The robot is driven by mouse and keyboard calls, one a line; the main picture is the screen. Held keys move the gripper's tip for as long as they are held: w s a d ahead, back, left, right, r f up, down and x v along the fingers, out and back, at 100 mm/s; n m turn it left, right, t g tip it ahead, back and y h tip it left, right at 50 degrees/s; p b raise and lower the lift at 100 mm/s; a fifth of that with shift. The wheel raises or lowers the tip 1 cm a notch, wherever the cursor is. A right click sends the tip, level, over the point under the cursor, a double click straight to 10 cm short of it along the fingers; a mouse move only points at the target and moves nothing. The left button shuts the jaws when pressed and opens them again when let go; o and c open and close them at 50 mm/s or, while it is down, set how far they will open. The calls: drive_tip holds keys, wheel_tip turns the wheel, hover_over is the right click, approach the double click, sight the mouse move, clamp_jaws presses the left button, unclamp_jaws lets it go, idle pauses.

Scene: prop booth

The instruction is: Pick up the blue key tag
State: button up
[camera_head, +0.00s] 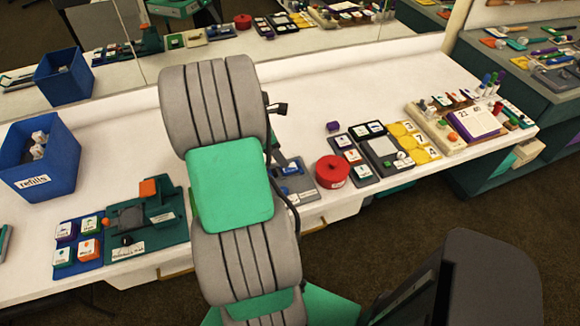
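I cannot pick out the blue key tag for certain. A small blue item (291,168) lies on a grey-blue labelled tray (304,187) just right of my arm; it is too small to tell whether it is the tag. My grey and green arm rises through the middle of the view and covers part of this tray and the table behind it. My gripper is hidden behind the arm, so its fingers and anything between them do not show.
A red round tin (332,171) stands right of the tray. Further right are a black-framed tray (381,152), yellow tiles (412,141) and a calendar stand (473,121). A blue refills bin (60,165) and a green tray (172,233) stand left. The white table (345,85) is clear at the back.

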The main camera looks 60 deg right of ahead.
sight(292, 168)
drive_tip(key=x, duration=0.7)
drive_tip(key=shift+f+p, duration=0.25)
drive_tip(key=shift+p, duration=0.05)
drive_tip(key=shift+c, duration=0.6)
clamp_jaws()
